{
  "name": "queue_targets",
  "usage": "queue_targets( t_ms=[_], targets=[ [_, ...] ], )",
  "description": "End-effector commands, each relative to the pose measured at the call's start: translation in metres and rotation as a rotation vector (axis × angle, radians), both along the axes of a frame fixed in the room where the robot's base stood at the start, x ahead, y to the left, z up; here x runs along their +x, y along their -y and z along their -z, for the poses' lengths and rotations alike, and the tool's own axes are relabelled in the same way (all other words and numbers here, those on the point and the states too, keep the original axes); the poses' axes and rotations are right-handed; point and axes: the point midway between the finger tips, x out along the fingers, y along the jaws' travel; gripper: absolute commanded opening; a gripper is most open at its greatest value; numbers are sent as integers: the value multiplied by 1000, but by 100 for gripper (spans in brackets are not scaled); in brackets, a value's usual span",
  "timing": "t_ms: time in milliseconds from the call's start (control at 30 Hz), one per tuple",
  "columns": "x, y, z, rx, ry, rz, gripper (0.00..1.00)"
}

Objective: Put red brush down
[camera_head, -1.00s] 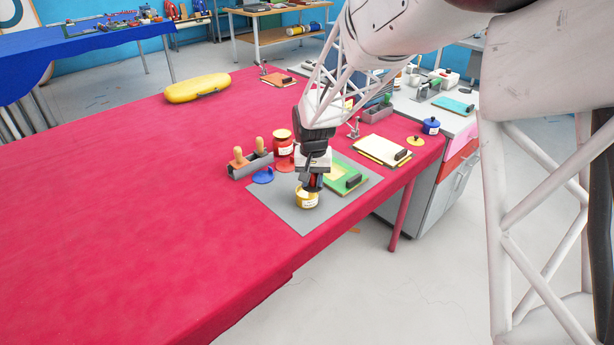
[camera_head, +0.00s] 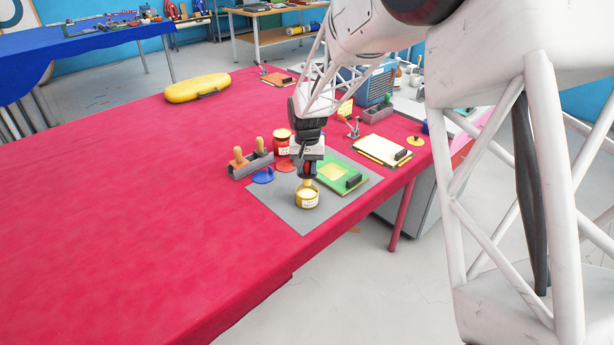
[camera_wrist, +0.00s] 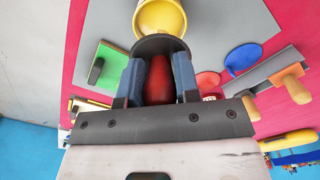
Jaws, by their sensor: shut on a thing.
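The red brush (camera_wrist: 184,78) shows in the wrist view as a rounded red handle at the jaws of my gripper (camera_wrist: 160,82), which is shut on it. Its lower end is hidden behind a dark round part. In the head view my gripper (camera_head: 308,168) points down just above a yellow jar (camera_head: 307,197), which stands on a grey mat (camera_head: 290,218). The jar (camera_wrist: 160,17) also shows just beyond the jaws in the wrist view. I cannot tell whether the brush touches the jar.
A green board (camera_head: 328,168) with a black block lies right of the jar. Red jar (camera_head: 282,140), blue lid (camera_head: 263,175) and grey holder with wooden-handled tools (camera_head: 250,165) stand to the left. The red tablecloth (camera_head: 130,220) is clear at front left.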

Motion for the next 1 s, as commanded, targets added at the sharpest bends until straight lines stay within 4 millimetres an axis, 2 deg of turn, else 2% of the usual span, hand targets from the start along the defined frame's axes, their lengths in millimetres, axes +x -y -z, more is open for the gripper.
queue_targets(
  t_ms=[400, 900, 933, 1000],
  targets=[
    [-1, 0, 33, -1, -2, 0, 0],
    [0, 0, 38, 0, 0, 0, 0],
    [0, 0, 38, 0, 0, 0, 34],
    [0, 0, 38, 0, 0, 0, 45]
  ],
)
